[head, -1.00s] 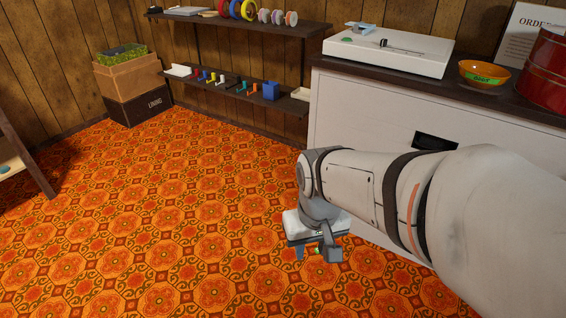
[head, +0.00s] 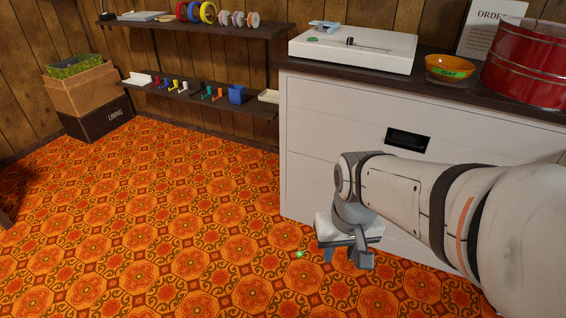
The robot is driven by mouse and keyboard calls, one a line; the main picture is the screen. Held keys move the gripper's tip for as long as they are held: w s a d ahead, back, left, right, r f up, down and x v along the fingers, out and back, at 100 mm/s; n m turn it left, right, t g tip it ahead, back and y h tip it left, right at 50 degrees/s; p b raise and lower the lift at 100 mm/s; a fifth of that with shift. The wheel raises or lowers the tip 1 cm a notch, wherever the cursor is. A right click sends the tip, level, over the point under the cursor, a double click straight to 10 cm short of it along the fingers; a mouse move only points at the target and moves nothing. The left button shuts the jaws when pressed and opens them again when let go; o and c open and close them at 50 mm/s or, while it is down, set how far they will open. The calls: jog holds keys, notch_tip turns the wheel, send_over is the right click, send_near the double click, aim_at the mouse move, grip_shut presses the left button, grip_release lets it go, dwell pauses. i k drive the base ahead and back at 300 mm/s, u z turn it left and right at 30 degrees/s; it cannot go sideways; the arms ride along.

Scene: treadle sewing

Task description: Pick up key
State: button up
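I cannot make out a key for certain in the head view. A small bright green item (head: 299,254) lies on the patterned floor, left of my gripper; it is too small to tell what it is. My gripper (head: 346,258) points down in front of the white cabinet, its two fingers apart. Nothing shows between the fingers. The arm hides part of the cabinet front and the floor behind it.
The white cabinet (head: 330,140) stands close behind my arm. On its dark top are a white tray-like box (head: 380,58), an orange bowl (head: 450,68) and a red drum (head: 528,65). Wall shelves (head: 200,98) and cartons (head: 95,118) stand at the back left.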

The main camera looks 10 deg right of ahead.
aim_at(300, 254)
jog(key=i, duration=1)
jog(key=z, duration=2.05)
jog(key=k, duration=1.4)
jog(key=u, duration=0.95)
jog(key=i, duration=0.65)
